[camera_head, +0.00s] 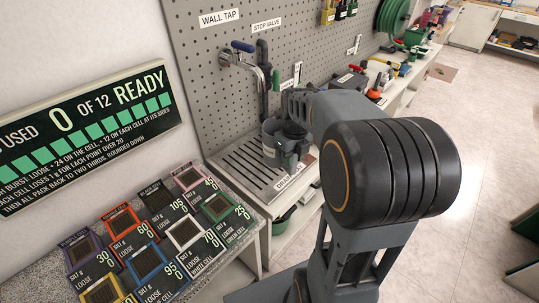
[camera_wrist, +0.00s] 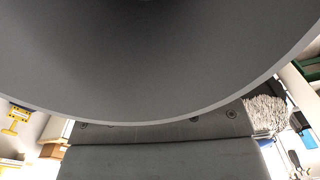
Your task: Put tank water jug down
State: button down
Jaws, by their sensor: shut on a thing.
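The tank water jug (camera_head: 270,137) is a grey cylinder with a small white label, at the slotted drain tray (camera_head: 240,160) below the wall tap (camera_head: 238,58). My gripper (camera_head: 290,146) is at the jug's right side and shut on it. My arm hides part of the jug. I cannot tell whether its base touches the tray or hangs just above it. In the wrist view a big dark grey round surface with a paler rim, likely the jug (camera_wrist: 160,60), fills the upper part. The fingertips do not show there.
A bench with several coloured, labelled filter cells (camera_head: 150,270) is at the lower left. A pegboard (camera_head: 200,50) rises behind the tray. Tools and a green hose reel (camera_head: 393,17) are along the far bench. Open floor (camera_head: 490,130) lies to the right.

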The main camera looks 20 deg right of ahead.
jog(key=w+f, duration=0.1)
jog(key=w, duration=0.1)
jog(key=w+f, duration=0.1)
jog(key=w, duration=0.1)
jog(key=w+f, duration=0.1)
jog(key=w, duration=0.2)
jog(key=shift+d+p, duration=0.2)
jog(key=shift+p, duration=0.1)
jog(key=w+f, duration=0.4)
jog(key=shift+d+f, duration=0.15)
jog(key=shift+f, duration=0.25)
jog(key=shift+w+d+f, duration=0.1)
jog(key=shift+w+f, duration=0.1)
jog(key=shift+f, duration=0.55)
jog(key=shift+w+f, duration=0.2)
jog(key=shift+f, duration=0.5)
jog(key=shift+w+d+f, duration=0.1)
jog(key=shift+w+f, duration=0.1)
jog(key=shift+f, duration=0.55)
jog(key=shift+f, duration=0.2)
jog(key=c, duration=0.9)
grip_release()
jog(key=shift+r, duration=0.1)
